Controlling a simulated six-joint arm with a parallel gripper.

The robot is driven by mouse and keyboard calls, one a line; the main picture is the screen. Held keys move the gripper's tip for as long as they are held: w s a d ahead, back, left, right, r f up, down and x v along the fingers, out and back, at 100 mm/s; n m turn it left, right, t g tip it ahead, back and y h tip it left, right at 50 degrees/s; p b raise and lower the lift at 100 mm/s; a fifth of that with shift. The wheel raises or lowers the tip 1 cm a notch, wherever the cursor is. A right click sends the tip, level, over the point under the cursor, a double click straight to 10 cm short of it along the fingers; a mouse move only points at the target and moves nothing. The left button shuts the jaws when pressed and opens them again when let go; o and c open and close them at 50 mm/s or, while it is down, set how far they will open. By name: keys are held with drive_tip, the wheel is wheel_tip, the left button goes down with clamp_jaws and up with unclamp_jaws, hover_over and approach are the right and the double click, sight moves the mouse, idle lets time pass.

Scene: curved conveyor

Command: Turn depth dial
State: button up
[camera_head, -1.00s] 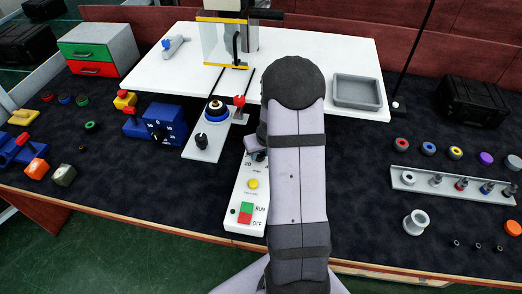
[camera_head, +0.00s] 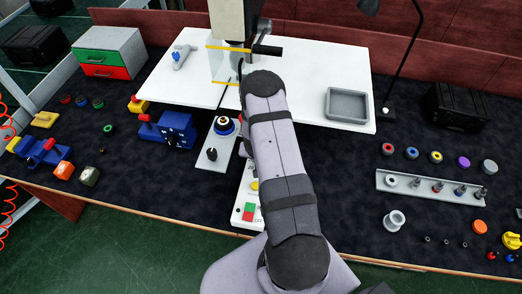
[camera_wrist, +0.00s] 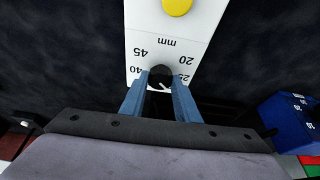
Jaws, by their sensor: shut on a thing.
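In the wrist view, the depth dial (camera_wrist: 160,73) is a small black knob on a white panel (camera_wrist: 142,25) marked mm, with 20, 25, 40 and 45 around it. My gripper (camera_wrist: 160,82) has its two blue fingers shut on the knob, one at each side. The knob's white pointer mark shows between the fingers, partly hidden. In the head view, my arm covers the dial and the fingers; only the panel's lower end with the green and red RUN/OFF buttons (camera_head: 248,212) shows clearly.
Left of my arm stand a grey plate with a black knob (camera_head: 212,154) and a blue dial box (camera_head: 178,128). Behind is a white table with a grey tray (camera_head: 347,104). A rack of small parts (camera_head: 430,186) lies at right.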

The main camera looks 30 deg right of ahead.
drive_tip(key=shift+w+r+m+p, duration=0.2)
drive_tip(key=shift+m+p, duration=0.4)
drive_tip(key=shift+p, duration=0.25)
drive_tip(key=shift+f+m+h+p, duration=0.1)
drive_tip(key=shift+m+h+p, duration=0.2)
drive_tip(key=shift+p, duration=0.1)
drive_tip(key=o, duration=1)
drive_tip(key=shift+s, duration=0.1)
drive_tip(key=shift+o, duration=0.2)
drive_tip(key=shift+a, duration=0.1)
drive_tip(key=b+v, duration=0.1)
drive_tip(key=v, duration=0.6)
